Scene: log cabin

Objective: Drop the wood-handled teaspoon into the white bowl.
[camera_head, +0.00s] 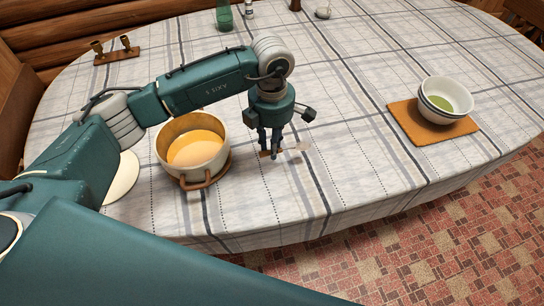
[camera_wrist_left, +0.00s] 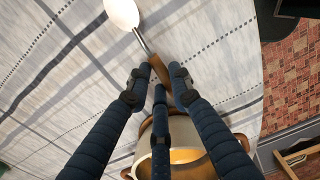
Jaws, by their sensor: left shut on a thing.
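The wood-handled teaspoon (camera_head: 300,147) shows in the head view just right of my left fingertips. In the left wrist view the teaspoon (camera_wrist_left: 144,40) has a pale bowl end pointing up and away and a brown handle between my fingers. My left gripper (camera_head: 270,152) points down at the tablecloth and is shut on the handle; it also shows in the left wrist view (camera_wrist_left: 160,78). I cannot tell whether the spoon touches the cloth. The white bowl (camera_head: 446,95) stands on a brown mat at the right, with something green inside. My right gripper is not in view.
A cream pot (camera_head: 193,148) with orange-yellow contents stands just left of my left gripper. The brown mat (camera_head: 408,120) lies under the bowl. Cloth between gripper and bowl is clear. A small wooden stand (camera_head: 117,55) and a green glass (camera_head: 224,15) are at the back.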

